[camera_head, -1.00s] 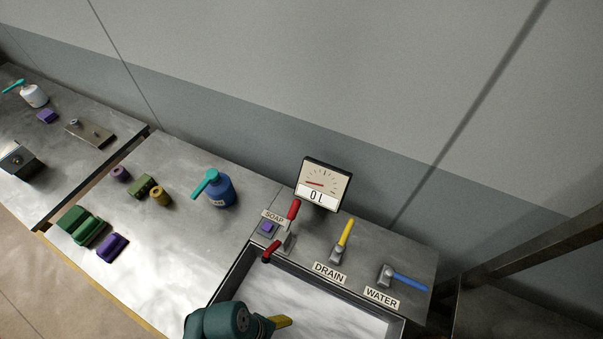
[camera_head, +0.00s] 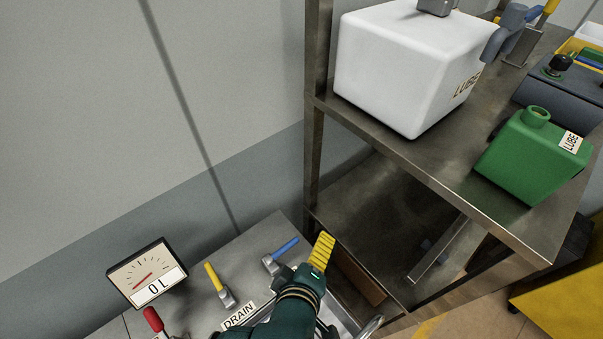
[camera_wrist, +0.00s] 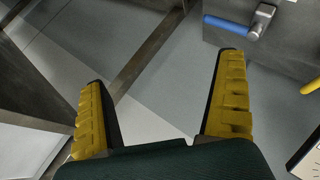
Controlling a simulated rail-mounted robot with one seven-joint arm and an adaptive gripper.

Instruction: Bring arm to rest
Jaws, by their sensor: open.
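My gripper (camera_head: 320,254) is at the lower middle of the head view, on the dark green end of my arm, with a yellow ribbed finger showing. In the wrist view my gripper (camera_wrist: 160,105) has its two yellow fingers wide apart with nothing between them. It is close to the blue-handled water lever (camera_head: 281,250) and the steel shelf. The blue lever also shows at the top right of the wrist view (camera_wrist: 228,25).
A steel shelf (camera_head: 440,170) stands right of my gripper, holding a white lube tank (camera_head: 400,70) and a green lube can (camera_head: 530,160). The yellow drain lever (camera_head: 214,279), a red lever (camera_head: 154,320) and a gauge reading 0 L (camera_head: 148,273) are at left.

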